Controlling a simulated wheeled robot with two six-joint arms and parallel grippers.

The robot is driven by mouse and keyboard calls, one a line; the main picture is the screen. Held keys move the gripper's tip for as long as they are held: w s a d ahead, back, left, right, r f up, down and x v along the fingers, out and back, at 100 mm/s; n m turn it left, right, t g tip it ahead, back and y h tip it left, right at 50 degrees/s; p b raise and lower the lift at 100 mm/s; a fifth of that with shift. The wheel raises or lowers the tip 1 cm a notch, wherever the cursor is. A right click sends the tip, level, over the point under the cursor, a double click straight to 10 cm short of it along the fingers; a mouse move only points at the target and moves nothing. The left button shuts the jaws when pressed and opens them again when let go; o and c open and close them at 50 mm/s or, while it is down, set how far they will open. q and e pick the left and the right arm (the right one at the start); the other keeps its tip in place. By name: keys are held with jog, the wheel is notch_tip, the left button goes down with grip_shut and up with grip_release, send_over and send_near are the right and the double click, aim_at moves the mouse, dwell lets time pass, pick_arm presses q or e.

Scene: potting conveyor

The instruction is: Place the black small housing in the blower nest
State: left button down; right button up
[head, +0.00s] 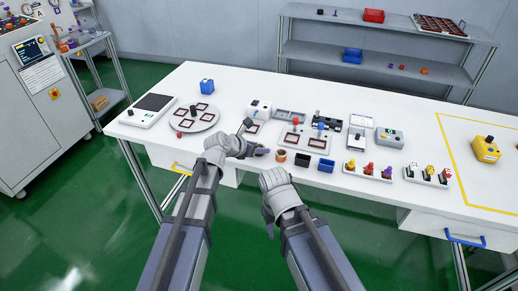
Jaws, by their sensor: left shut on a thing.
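My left gripper (243,135) is at the front edge of the white table, in front of a white boxy unit (260,108). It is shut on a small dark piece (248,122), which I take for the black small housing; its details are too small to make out. A dark red-framed square nest (254,127) lies just beside it, partly hidden by the gripper; I cannot tell whether it is the blower nest or whether the piece touches it. My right gripper (268,222) hangs low in front of the table, and its fingers do not show clearly.
A round grey plate (199,117) with framed squares and a black-topped device (150,109) are at left. A fixture plate (302,139), a black bin (301,160), a blue bin (326,165) and a copper cup (281,156) are right of the gripper. Racks of coloured parts (369,172) stand farther right.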

notch_tip(320, 180, up, 10)
jog(key=p, duration=0.9)
jog(key=shift+w, duration=0.1)
